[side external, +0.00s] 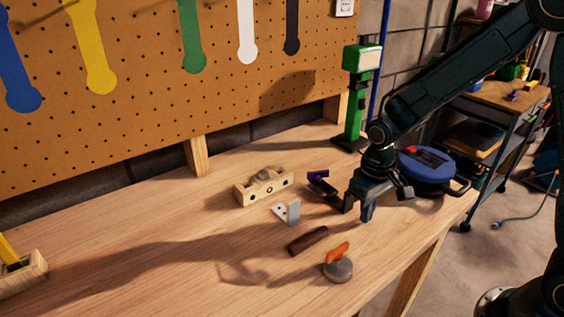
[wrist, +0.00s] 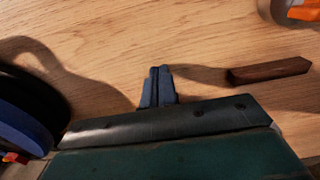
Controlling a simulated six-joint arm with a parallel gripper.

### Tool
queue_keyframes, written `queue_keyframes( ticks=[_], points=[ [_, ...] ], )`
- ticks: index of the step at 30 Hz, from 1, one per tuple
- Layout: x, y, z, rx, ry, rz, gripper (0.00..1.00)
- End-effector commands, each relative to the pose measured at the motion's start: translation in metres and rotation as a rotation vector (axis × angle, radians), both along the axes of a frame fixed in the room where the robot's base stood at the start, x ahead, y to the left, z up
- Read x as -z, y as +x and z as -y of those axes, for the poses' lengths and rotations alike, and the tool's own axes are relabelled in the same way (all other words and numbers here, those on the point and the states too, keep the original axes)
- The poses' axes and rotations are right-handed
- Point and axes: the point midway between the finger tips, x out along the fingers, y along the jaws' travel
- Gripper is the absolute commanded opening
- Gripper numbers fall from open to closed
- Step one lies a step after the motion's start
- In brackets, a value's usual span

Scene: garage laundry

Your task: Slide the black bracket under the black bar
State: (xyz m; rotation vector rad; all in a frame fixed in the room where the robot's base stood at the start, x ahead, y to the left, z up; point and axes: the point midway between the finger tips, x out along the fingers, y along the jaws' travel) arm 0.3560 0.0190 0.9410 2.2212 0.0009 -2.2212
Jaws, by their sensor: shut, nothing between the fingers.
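A dark brown-black bar (side external: 308,240) lies flat on the wooden bench, left of my gripper; it also shows at the right of the wrist view (wrist: 268,71). A dark, angular piece (side external: 324,189) shows just left of my gripper, beside a small purple item; I cannot tell for sure whether it is the black bracket. It is not visible in the wrist view. My gripper (side external: 367,215) points down low over the bench, to the right of the bar and apart from it. In the wrist view its fingers (wrist: 160,70) are together and empty.
A grey angled bracket (side external: 288,212) and a wooden block with holes (side external: 264,187) stand to the left. A grey disc with an orange handle (side external: 338,266) is near the front edge. A round blue object (side external: 427,170) is right of my gripper. The left bench is mostly clear.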

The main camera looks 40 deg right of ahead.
Motion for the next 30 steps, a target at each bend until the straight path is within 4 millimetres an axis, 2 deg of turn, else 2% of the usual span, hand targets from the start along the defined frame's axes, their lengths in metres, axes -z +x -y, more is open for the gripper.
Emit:
queue_keyframes(
  ticks=[18,24,30],
  points=[
    [-0.088,-0.001,0.0,0.0,0.0,0.004,0.0],
    [-0.099,-0.001,0.0,0.0,0.0,0.001,0.0],
    [-0.101,-0.002,0.0,0.0,0.0,0.001,0.0]
  ],
)
